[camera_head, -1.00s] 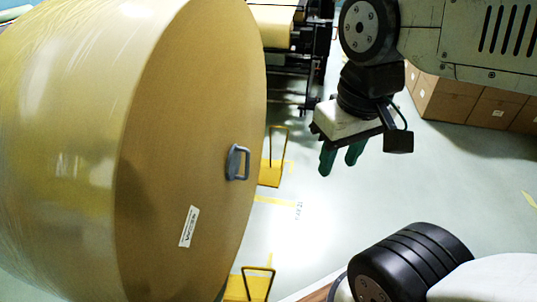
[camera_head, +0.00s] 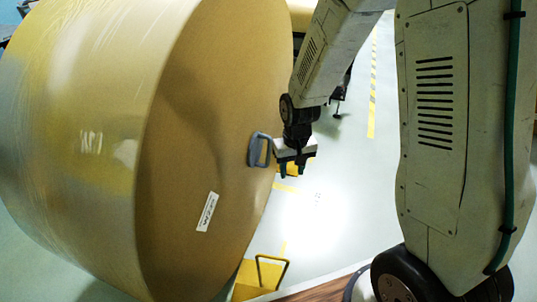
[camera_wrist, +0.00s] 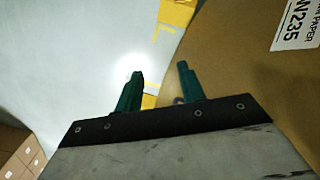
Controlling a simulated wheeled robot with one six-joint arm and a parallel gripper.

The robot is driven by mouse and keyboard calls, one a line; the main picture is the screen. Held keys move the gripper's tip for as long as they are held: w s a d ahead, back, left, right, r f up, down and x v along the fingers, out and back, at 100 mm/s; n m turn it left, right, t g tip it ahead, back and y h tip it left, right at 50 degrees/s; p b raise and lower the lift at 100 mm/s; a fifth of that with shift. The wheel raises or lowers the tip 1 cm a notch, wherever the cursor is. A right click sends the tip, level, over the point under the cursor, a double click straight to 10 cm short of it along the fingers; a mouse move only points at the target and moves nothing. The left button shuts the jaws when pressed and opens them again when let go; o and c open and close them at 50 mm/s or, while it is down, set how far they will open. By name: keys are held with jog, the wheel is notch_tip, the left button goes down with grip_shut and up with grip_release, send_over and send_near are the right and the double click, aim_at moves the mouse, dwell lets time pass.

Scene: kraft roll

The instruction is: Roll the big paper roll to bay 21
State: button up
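The big paper roll (camera_head: 215,120) stands on its curved side at the left of the head view, with its flat brown end facing right. A grey handle (camera_head: 252,151) sticks out from that end, above a white label (camera_head: 207,212). In the wrist view the roll's end (camera_wrist: 245,70) fills the right. My gripper (camera_head: 293,170) is just right of the handle in the head view. In the wrist view its two green fingers (camera_wrist: 160,72) are apart. A small grey bit, perhaps the handle, shows between them, mostly hidden. I cannot tell whether they touch it.
A yellow wedge with a bar handle (camera_head: 262,277) is on the floor by the roll's near lower edge. Another yellow piece (camera_head: 289,186) is partly hidden behind my gripper. Yellow tape (camera_head: 372,85) marks the pale floor. Brown boxes (camera_wrist: 17,152) show in the wrist view. No bay number is readable.

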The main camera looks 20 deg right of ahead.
jog(key=w+f+t, duration=0.2)
jog(key=w+f, duration=0.2)
jog(key=f, duration=0.5)
jog(key=w+f+t, duration=0.2)
jog(key=w+f, duration=0.2)
jog(key=f, duration=0.5)
jog(key=m+t+h, duration=0.1)
jog(key=m+t, duration=0.2)
jog(key=t, duration=1.1)
send_near(269, 155)
jog(key=w, duration=1.1)
jog(key=shift+d+f, duration=0.2)
jog(key=shift+d, duration=0.1)
grip_shut()
